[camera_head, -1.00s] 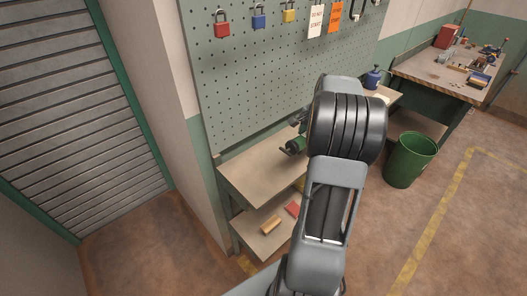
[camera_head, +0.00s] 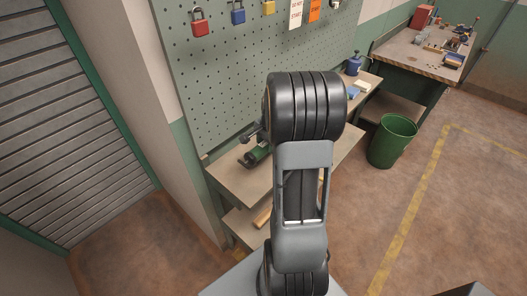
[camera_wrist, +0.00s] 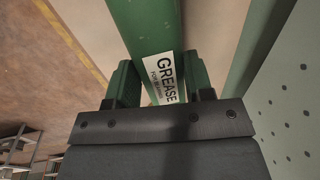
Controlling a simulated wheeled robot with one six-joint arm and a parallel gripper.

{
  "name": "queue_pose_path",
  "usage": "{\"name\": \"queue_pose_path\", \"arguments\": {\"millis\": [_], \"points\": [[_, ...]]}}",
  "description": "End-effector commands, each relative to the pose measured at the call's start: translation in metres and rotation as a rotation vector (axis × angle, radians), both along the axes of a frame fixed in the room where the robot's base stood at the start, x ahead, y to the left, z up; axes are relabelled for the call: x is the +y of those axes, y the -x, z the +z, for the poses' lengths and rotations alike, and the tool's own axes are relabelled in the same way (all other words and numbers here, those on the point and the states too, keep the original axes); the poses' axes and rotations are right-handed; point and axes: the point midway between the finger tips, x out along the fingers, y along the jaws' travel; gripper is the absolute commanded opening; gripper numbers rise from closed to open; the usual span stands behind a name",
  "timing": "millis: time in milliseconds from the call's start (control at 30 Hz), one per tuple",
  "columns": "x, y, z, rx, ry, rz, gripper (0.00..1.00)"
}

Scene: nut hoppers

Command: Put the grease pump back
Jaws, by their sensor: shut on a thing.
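The grease pump (camera_wrist: 160,40) is a green cylinder with a white label reading GREASE. In the wrist view it runs up from between the two green fingers of my gripper (camera_wrist: 162,84), which is shut on it. In the head view the green pump (camera_head: 259,155) shows at the left of my arm, over the left part of the bench top (camera_head: 228,180). I cannot tell whether it touches the bench. My gripper is mostly hidden behind my arm there.
A green pegboard (camera_head: 215,90) with red, blue and yellow padlocks and tags rises behind the bench. A blue can (camera_head: 353,64) stands at the bench's far end. A green bin (camera_head: 392,141) stands on the floor at right. A workbench (camera_head: 420,55) is beyond.

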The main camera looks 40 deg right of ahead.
Motion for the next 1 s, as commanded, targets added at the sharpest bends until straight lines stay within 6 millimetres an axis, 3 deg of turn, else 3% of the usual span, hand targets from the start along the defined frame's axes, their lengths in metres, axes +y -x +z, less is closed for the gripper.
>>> {"name": "queue_pose_path", "arguments": {"millis": [267,533,800,833,1000], "points": [[0.011,-0.003,-0.012,-0.001,0.000,0.003,0.00],[0.014,-0.004,-0.043,-0.001,0.000,0.000,0.00],[0.014,-0.004,-0.047,-0.001,0.000,0.000,0.00],[0.014,-0.003,-0.048,0.001,-0.001,0.000,0.49],[0.014,-0.003,-0.048,0.000,-0.001,0.000,0.65]]}}
